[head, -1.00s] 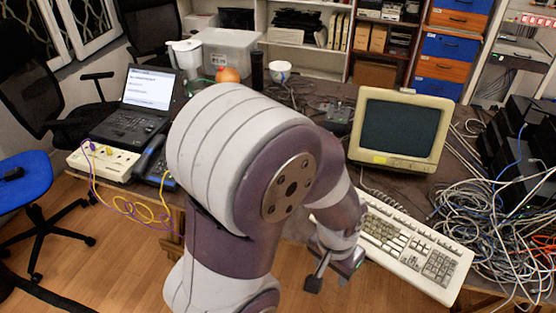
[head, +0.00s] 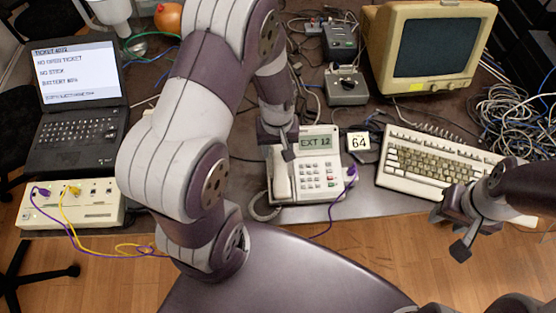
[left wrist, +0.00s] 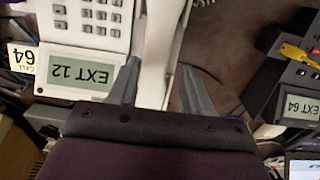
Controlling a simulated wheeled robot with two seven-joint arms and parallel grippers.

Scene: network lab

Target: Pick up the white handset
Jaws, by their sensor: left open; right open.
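The white handset (head: 281,178) lies along the left side of the white desk phone (head: 318,172), whose screen reads EXT 12. My left gripper (head: 278,150) is open over the handset's far end. In the left wrist view the handset (left wrist: 158,45) runs between the two open fingers of my left gripper (left wrist: 160,68), one on each side. I cannot tell whether either finger touches it. My right gripper (head: 456,228) is open and empty near the desk's front edge, below the keyboard.
A card reading 64 (head: 359,142) stands right of the phone. A keyboard (head: 432,160) and monitor (head: 430,48) are further right. A laptop (head: 75,110) and cream socket box (head: 70,205) are left. A dark EXT 64 phone (left wrist: 300,100) shows in the left wrist view.

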